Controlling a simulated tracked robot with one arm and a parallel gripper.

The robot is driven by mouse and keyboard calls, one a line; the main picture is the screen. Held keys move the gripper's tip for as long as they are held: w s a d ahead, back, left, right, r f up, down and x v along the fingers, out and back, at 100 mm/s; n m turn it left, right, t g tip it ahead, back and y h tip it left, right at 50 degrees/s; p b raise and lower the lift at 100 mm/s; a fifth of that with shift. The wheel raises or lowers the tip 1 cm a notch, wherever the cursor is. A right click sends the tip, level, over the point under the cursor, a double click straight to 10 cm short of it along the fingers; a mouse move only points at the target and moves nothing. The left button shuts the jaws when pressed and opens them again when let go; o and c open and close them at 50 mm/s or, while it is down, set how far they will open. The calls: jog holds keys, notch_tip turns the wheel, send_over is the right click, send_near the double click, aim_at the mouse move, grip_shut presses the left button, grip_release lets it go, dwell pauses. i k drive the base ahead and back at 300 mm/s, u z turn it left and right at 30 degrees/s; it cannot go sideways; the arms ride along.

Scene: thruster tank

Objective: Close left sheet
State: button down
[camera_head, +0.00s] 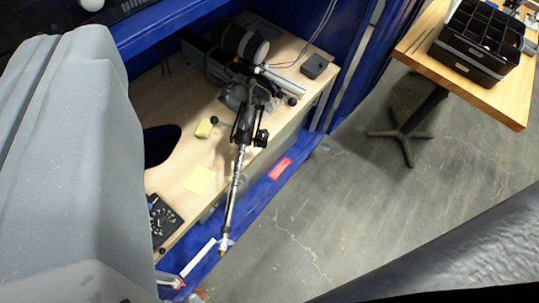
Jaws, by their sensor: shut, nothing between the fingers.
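I cannot pick out a left sheet for certain. Blue panelling (346,62) with a pale vertical edge strip stands at the back right of a wooden bench, and a blue beam (165,28) runs along the bench's back left. I cannot tell whether either is the sheet. A large grey smooth shape fills the left side close to the camera and hides what lies behind it. A dark curved shape covers the lower right corner. I cannot make out my gripper's fingers.
The wooden bench (205,165) holds a black clamped device (243,118) with a long metal rod (233,195) reaching past its front edge. A yellow sponge (205,128) and yellow note (200,180) lie there. Grey floor (330,215) is clear before a wooden table (510,92) with black trays (480,42).

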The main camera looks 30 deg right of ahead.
aim_at(289, 136)
jog(key=k, duration=1.3)
jog(key=z, duration=0.45)
jog(key=i, duration=1.55)
jog(key=z, duration=0.25)
